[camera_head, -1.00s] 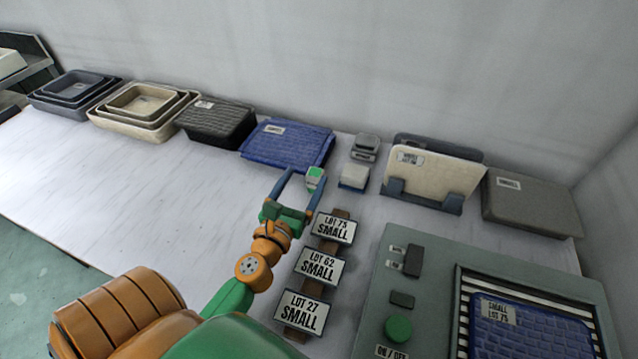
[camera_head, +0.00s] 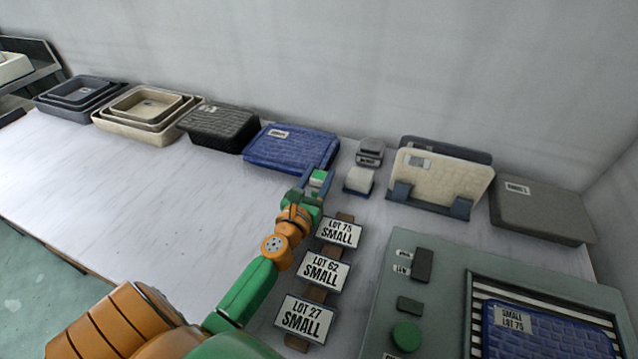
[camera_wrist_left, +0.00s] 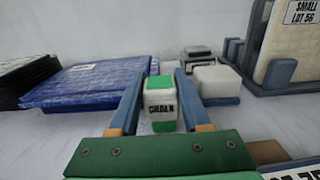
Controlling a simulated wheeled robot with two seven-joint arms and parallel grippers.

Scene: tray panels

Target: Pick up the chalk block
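A small white block with green bands at top and bottom (camera_wrist_left: 160,104) stands upright between the fingers of my left gripper (camera_wrist_left: 160,98). Its front bears a dark label too blurred to read for sure. In the head view, its green top (camera_head: 319,176) shows between the fingertips of my left gripper (camera_head: 317,182). The fingers are open, one on each side of the block and close to it; contact cannot be told. A plain white block (camera_head: 359,179) sits on a blue base just right of it. My right gripper is not in view.
A blue woven panel (camera_head: 291,148) lies behind and to the left. A grey stacked item (camera_head: 370,152) stands behind the white block. A cream panel in a blue rack (camera_head: 440,178) is at right.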

